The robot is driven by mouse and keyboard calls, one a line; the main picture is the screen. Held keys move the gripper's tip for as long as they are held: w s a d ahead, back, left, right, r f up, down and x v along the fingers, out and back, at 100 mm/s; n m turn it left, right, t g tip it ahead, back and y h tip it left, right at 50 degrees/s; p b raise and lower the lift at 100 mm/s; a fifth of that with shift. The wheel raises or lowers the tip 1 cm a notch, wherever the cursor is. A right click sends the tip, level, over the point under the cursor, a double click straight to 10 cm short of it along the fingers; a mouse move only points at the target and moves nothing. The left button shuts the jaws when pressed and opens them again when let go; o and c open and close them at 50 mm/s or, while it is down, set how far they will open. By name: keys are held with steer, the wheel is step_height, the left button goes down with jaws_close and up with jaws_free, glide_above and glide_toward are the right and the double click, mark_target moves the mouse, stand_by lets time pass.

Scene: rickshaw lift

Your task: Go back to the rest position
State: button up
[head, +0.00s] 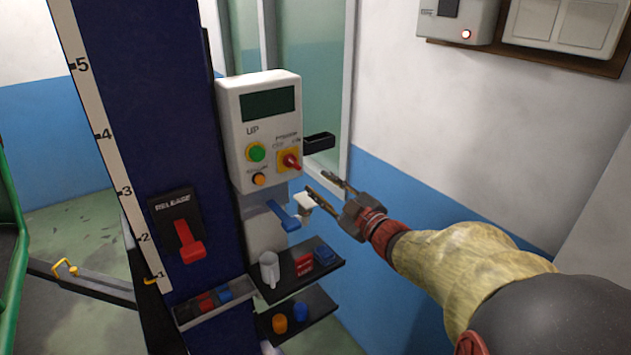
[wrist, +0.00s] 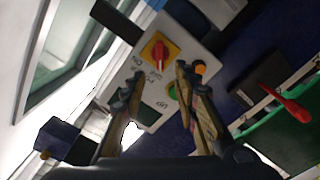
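My gripper (head: 328,190) is at the right of the white control box (head: 237,128), with its two fingers apart and nothing seen between them. In the wrist view, my gripper (wrist: 160,82) points at the control box (wrist: 150,113), with a gap between the fingers. The box carries a dark display (head: 270,103), a green UP button (head: 256,152), an orange button (head: 259,179) and a red rotary switch on a yellow plate (head: 290,160). The fingertips appear apart from the box. My arm reaches in from the lower right.
A blue column (head: 150,110) bears a red release lever (head: 189,243). Below the box are a blue lever (head: 284,215) and dark shelves (head: 318,272) with a white mug (head: 269,268) and small blocks. A green frame (head: 12,210) stands at far left. A wall is behind my arm.

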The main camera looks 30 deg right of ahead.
steer(key=shift+s, duration=0.15)
stand_by(0.4)
steer(key=s+d+f+m+g+h, duration=0.5)
steer(key=d+f+m+g+h, duration=0.1)
steer(key=d+f, duration=0.4)
steer(key=s+a+f+m+g, duration=0.2)
steer(key=s+f+m+g, duration=0.25)
steer(key=s, duration=0.35)
steer(key=s+a+m+g+y, duration=0.1)
steer(key=s+a+g, duration=0.1)
steer(key=s+a, duration=0.45)
steer(key=s+a+g+y, duration=0.2)
steer(key=s+a, duration=0.1)
steer(key=a, duration=0.6)
steer(key=s+a+r+n+t+y, duration=0.1)
steer(key=a+r, duration=0.1)
steer(key=a, duration=0.4)
steer(key=s+a+r+n+t+y, duration=0.1)
steer(key=a+r+n, duration=0.1)
steer(key=a, duration=0.4)
steer(key=shift+a+r, duration=0.3)
steer(key=shift+r, duration=0.15)
steer(key=shift+o, duration=0.2)
steer(key=shift+s, duration=0.1)
